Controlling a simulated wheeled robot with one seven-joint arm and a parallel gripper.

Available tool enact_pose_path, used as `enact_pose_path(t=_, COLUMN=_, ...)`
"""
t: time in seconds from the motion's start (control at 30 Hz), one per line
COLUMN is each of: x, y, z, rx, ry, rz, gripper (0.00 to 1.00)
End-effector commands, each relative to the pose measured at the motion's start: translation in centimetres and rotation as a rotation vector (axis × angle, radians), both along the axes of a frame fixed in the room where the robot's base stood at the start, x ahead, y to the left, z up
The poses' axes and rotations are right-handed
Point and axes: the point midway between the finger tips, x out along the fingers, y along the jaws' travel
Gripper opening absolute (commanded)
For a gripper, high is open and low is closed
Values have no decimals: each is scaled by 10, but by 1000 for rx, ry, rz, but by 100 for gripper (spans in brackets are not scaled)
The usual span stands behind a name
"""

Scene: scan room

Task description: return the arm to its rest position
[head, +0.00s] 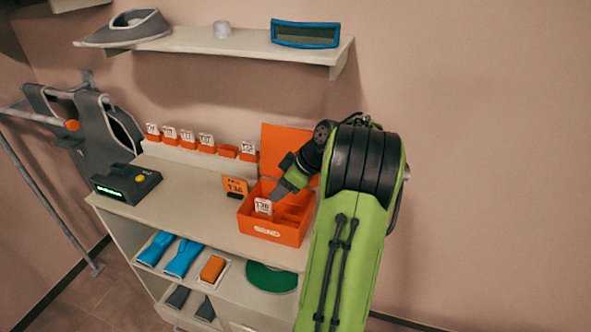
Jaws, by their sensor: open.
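My gripper (281,189) is at the end of my green and black arm, pointing down and left over the orange box (276,237) on the counter. Its jaws are open, and its tips are small and partly dark against the box. A white numbered tag (263,206) stands in the box's left part, just below and left of the gripper. I cannot tell whether the gripper touches the tag or box. My arm reaches in from the lower right and hides the box's right side.
An orange panel (290,146) rises behind the box. An orange card (234,186) and a dark device (126,183) stand on the counter (185,201). Several tags sit in orange holders along the back ledge. A shelf (260,41) hangs above. The wall at right is clear.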

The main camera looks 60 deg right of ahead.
Motion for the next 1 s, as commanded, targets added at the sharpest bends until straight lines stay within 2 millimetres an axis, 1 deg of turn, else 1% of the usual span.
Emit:
enact_pose_path(t=0.03, x=-9, y=-4, z=18, rx=-5, ry=0, rz=-5, gripper=43)
enact_pose_path(t=0.2, x=-36, y=-12, z=58, rx=-3, ry=0, rz=-6, gripper=43)
enact_pose_path(t=0.3, x=-49, y=-15, z=78, rx=-3, ry=0, rz=-3, gripper=43)
enact_pose_path(t=0.4, x=-57, y=-17, z=90, rx=0, ry=0, rz=-1, gripper=43)
enact_pose_path(t=0.53, x=-62, y=-18, z=95, rx=-1, ry=1, rz=1, gripper=43)
enact_pose_path(t=0.87, x=-62, y=-17, z=94, rx=0, ry=1, rz=1, gripper=43)
enact_pose_path(t=0.93, x=-53, y=-7, z=98, rx=-1, ry=12, rz=3, gripper=43)
enact_pose_path(t=0.97, x=-46, y=1, z=101, rx=0, ry=22, rz=4, gripper=43)
enact_pose_path(t=1.0, x=-34, y=17, z=106, rx=-1, ry=39, rz=3, gripper=43)
